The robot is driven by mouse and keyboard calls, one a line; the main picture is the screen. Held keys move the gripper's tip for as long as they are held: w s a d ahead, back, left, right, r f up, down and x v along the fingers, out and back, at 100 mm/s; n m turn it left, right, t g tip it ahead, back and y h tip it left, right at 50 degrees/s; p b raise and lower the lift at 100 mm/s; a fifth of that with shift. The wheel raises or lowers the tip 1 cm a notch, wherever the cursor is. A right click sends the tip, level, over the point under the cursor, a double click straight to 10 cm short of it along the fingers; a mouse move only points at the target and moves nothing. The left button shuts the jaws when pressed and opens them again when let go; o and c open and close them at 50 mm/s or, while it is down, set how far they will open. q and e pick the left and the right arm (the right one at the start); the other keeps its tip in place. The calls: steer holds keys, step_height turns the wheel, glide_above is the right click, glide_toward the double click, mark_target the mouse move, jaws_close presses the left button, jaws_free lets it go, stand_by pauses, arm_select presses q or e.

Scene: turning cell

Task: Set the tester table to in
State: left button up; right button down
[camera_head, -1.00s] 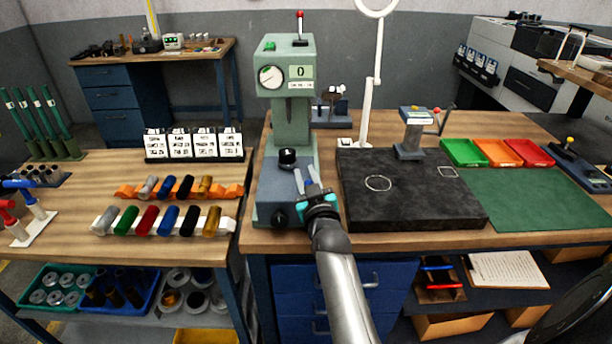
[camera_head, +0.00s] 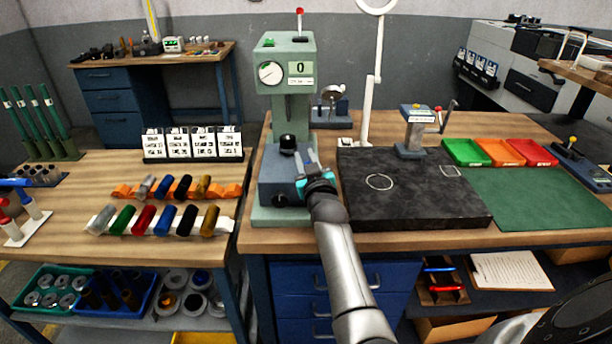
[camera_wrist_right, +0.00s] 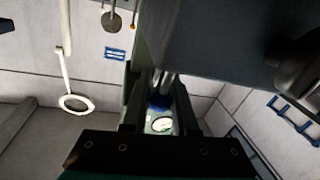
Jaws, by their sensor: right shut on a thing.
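The green tester (camera_head: 293,115), with a dial and a display reading 0, stands at the left of the wooden bench. Its table is a blue-grey block (camera_head: 268,186) with a black knob on the front and a black round piece on top. The block sits back under the tester's head, and a strip of the green base (camera_head: 280,216) shows in front of it. My right gripper (camera_head: 310,165) is at the block's right side, shut on a part there. In the right wrist view its fingers (camera_wrist_right: 163,108) close around a small blue and metallic part, mostly hidden. My left gripper is not in view.
A black slab (camera_head: 420,195) lies close to the right of the tester. A white-stemmed magnifier (camera_head: 371,95) stands behind it. Coloured trays (camera_head: 500,152) and a green mat (camera_head: 535,198) are farther right. Racks of coloured cylinders (camera_head: 160,221) lie on the left table.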

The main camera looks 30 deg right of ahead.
mark_target(305, 154)
steer(key=b+x, duration=0.2)
steer(key=x, duration=0.1)
steer(key=d+b+x, duration=0.1)
steer(key=b+x, duration=0.2)
steer(key=x, duration=0.1)
steer(key=shift+d+f, duration=0.2)
steer(key=shift+f, duration=0.05)
steer(key=shift+w+d, duration=0.1)
steer(key=shift+d, duration=0.05)
steer(key=shift+r, duration=0.35)
steer(key=c, duration=1.1)
jaws_free()
steer(key=shift+o, duration=1.3)
steer(key=shift+w+d+f, duration=0.15)
steer(key=shift+w, duration=0.1)
steer(key=shift+o, duration=0.7)
steer(key=shift+s, duration=0.1)
steer(key=shift+s, duration=0.15)
